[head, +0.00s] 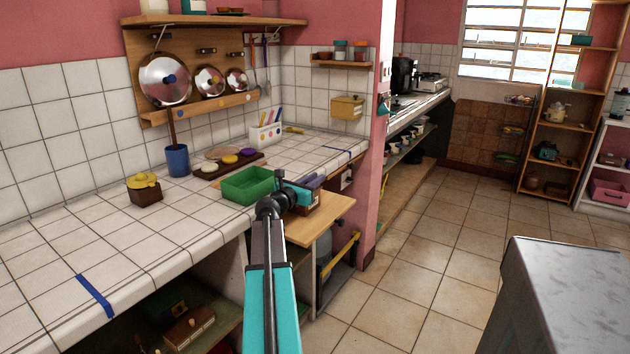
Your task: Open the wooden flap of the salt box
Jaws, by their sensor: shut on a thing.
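A green tray (248,185) stands close left of my gripper. Beyond it are a dark board with coloured pieces (229,164) and a white utensil holder (266,134). A yellowish box (347,107) hangs on the wall. A grey-topped block (575,290) stands at the right; the floor between is clear.

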